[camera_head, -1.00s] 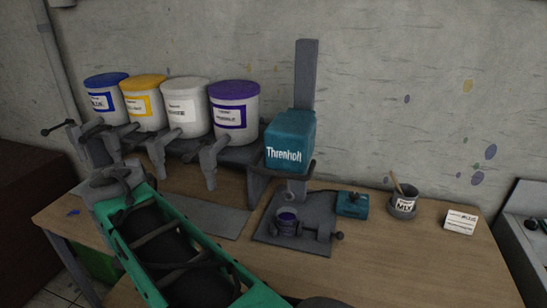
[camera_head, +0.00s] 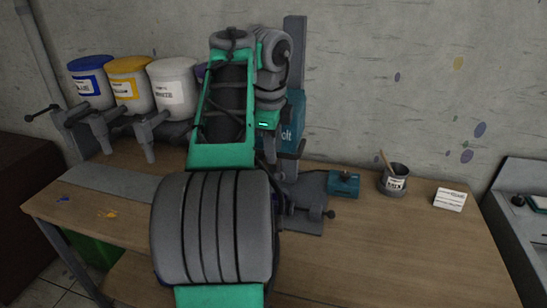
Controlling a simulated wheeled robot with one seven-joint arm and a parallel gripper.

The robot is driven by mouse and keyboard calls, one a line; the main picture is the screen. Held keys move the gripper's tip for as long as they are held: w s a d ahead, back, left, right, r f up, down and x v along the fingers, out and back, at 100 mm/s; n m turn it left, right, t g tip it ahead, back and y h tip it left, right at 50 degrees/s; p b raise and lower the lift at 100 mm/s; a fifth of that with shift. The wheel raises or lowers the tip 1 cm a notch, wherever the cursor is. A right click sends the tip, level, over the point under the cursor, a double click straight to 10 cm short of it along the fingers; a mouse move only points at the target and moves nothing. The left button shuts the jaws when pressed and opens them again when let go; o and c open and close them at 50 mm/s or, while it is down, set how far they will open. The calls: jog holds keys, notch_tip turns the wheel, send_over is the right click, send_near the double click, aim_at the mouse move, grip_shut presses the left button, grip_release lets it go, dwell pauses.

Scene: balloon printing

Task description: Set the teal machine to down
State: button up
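The teal machine (camera_head: 293,125) stands at the back of the table on a grey upright post (camera_head: 295,60). My arm covers most of its front, and only its right edge with the end of its lettering shows. Its grey base plate (camera_head: 312,183) shows below, with a knobbed clamp (camera_head: 318,213) at its right front. The cup that stood on the base is hidden behind my arm. My arm reaches up in front of the machine. My gripper is hidden or too dark to make out near the machine's front, so its fingers cannot be judged.
Blue-lidded (camera_head: 90,82), yellow-lidded (camera_head: 130,85) and white (camera_head: 172,87) paint buckets stand on a rack at left. A small teal box (camera_head: 343,184), a MIX pot (camera_head: 394,180) with a stick and a white card (camera_head: 450,199) lie at right. The table's (camera_head: 400,250) right front is clear.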

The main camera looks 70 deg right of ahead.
jog(key=shift+c, duration=0.3)
grip_shut()
dwell(1.1)
